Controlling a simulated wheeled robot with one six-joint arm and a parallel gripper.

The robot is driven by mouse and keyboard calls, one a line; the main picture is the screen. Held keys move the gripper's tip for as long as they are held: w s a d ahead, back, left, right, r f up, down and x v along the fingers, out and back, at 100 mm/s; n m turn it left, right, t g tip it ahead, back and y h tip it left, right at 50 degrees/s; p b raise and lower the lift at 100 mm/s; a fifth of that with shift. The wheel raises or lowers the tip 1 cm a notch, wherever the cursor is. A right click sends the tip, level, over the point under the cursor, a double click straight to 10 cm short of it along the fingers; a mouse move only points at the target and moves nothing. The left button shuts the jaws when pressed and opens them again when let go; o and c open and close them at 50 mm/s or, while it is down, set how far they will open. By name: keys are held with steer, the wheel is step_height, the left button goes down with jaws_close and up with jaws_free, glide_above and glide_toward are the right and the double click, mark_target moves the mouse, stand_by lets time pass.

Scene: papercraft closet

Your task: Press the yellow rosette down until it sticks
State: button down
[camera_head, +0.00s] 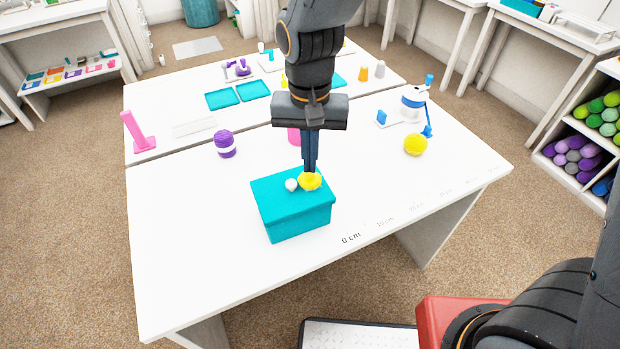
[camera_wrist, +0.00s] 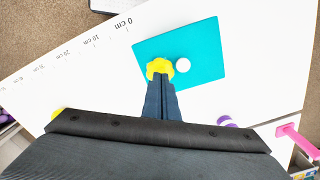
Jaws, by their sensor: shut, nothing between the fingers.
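The yellow rosette (camera_head: 310,182) lies on the lid of a teal box (camera_head: 290,220), near the box's right side in the head view. It also shows in the wrist view (camera_wrist: 159,66), partly hidden by the fingertips. My gripper (camera_head: 309,170) is shut and points straight down, with its fingertips at the top of the rosette. They appear to touch it, but I cannot tell how hard. A small white ball (camera_head: 291,185) sits on the lid beside the rosette; it also shows in the wrist view (camera_wrist: 182,64).
A pink object (camera_head: 294,136) stands behind my gripper. A purple and white striped jar (camera_head: 225,144) is at the left, and a yellow ball (camera_head: 415,144) is at the right. The white table (camera_head: 190,270) is clear around the box's front and left.

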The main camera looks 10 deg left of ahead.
steer(key=shift+f, duration=0.65)
steer(key=shift+f, duration=0.1)
stand_by(4.8)
step_height(320, 180, up, 7)
steer(key=p, duration=0.6)
steer(key=shift+p, duration=0.3)
stand_by(0.5)
steer(key=s+d+f+b, duration=0.1)
steer(key=d+b, duration=0.1)
steer(key=d, duration=0.6)
steer(key=d+f+t+b, duration=0.1)
steer(key=d+b, duration=0.1)
steer(key=d, duration=0.6)
steer(key=s+d+f+b, duration=0.1)
steer(key=d+f+b, duration=0.1)
steer(key=d, duration=0.6)
steer(key=shift+s+b, duration=0.3)
steer(key=shift+b, duration=0.1)
